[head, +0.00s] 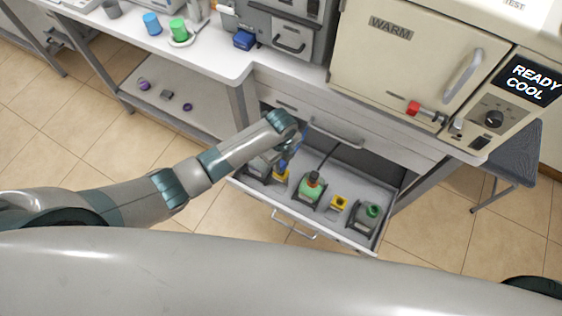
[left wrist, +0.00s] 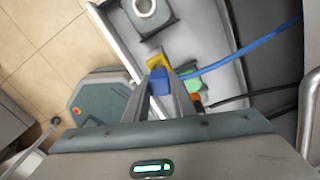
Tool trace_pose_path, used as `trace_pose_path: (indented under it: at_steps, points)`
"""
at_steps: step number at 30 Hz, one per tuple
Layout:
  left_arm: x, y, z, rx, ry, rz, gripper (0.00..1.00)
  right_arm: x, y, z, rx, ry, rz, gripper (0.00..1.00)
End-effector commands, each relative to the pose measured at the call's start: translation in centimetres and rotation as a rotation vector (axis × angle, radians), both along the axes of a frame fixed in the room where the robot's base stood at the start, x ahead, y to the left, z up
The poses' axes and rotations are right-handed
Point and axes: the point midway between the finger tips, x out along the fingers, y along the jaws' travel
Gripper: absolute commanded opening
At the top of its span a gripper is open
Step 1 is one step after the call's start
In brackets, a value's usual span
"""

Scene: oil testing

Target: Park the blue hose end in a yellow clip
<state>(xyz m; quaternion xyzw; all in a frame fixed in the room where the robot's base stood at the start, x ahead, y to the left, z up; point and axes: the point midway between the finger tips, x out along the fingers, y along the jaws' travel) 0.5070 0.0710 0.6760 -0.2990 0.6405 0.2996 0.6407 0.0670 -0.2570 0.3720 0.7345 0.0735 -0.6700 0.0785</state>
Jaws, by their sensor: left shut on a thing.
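My left gripper (head: 286,160) reaches down into the left part of the open drawer. In the left wrist view its fingers (left wrist: 161,80) are shut on the blue hose end (left wrist: 159,83). The blue hose (left wrist: 245,52) runs off to the right there. A yellow clip (left wrist: 157,62) lies right at the fingertips, against or just beyond the blue end; I cannot tell whether the end sits in it. That clip (head: 281,175) also shows below the gripper in the head view. A second yellow clip (head: 339,203) stands farther right, with nothing visible in it. My right gripper is out of view.
The drawer (head: 325,229) also holds a green-topped block (head: 308,192) with a black hose (head: 327,158) and a grey block with a green port (head: 370,213). The white bench (head: 215,55) and the WARM cabinet (head: 400,65) stand behind. Open floor lies left of the drawer.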

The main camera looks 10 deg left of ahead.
Motion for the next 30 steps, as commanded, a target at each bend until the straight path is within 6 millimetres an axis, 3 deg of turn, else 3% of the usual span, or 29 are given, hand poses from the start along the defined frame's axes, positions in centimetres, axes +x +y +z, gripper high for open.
trace_pose_path:
  at_steps: [30]
  points:
    - [0.0, -0.1, -1.1, -0.001, -0.001, -0.001, 0.01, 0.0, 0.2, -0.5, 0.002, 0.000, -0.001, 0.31]
